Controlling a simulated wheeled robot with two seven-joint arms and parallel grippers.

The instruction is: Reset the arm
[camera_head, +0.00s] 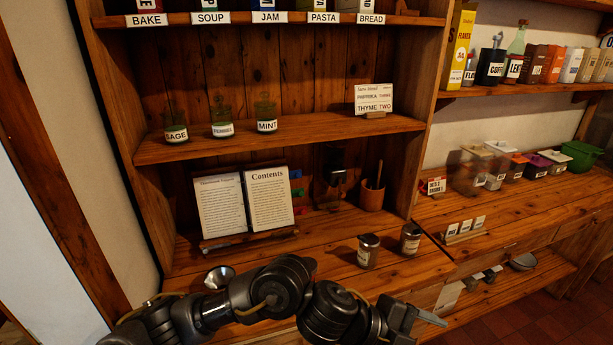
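My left arm reaches in from the lower left and lies bent across the bottom of the view. Its gripper (425,319) is at the lower right end of the arm, in front of the counter's front edge. A pale finger points right. The other finger is not clear, so I cannot tell whether it is open or shut. No object shows in it. My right gripper is not in view.
Two metal-lidded jars (368,251) (410,239) stand on the counter (330,232) beyond the gripper. An open book (245,204) rests on a stand behind the arm. A small metal funnel-like item (219,277) is close to the arm. Shelves with labelled jars (222,122) rise behind.

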